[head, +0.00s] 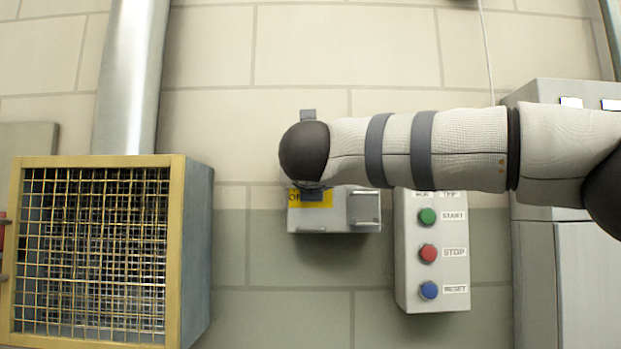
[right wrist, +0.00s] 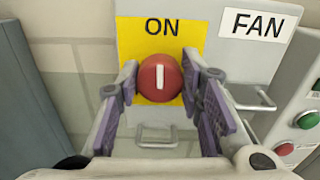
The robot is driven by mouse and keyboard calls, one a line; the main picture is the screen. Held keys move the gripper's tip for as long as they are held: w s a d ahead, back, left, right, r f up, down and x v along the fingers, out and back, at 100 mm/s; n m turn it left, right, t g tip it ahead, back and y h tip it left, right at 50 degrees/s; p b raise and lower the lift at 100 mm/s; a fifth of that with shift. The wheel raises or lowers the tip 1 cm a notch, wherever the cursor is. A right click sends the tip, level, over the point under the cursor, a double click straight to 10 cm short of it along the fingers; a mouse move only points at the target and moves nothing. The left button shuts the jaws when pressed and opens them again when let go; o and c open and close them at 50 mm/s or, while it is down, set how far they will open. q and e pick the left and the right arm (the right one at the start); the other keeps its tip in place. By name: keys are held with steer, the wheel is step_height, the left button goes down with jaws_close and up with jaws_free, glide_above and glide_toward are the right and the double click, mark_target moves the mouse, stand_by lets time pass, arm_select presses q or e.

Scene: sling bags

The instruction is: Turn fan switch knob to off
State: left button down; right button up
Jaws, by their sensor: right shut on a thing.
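The fan switch knob (right wrist: 160,80) is a round red knob with a white line that stands upright, towards the word ON. It sits on a yellow plate (right wrist: 188,34) on the grey switch box (head: 335,217). My right gripper (right wrist: 161,74) has its two purple-padded fingers on either side of the knob, shut on it. In the head view my right arm reaches in from the right and hides the knob and most of the gripper. My left gripper is not in view.
A button panel (head: 403,262) with green, red and blue buttons is right of the switch box. A grey cabinet (head: 565,240) stands farther right. A yellow-framed mesh fan housing (head: 176,250) is at the left. Wall between housing and switch box is clear.

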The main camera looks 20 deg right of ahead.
steer(key=shift+a+f+n, duration=0.1)
steer(key=shift+n, duration=4.25)
steer(key=shift+a+f+n, duration=0.1)
steer(key=shift+n, duration=4.25)
steer(key=o, duration=1.2)
steer(key=shift+c, duration=0.2)
steer(key=v, duration=1.2)
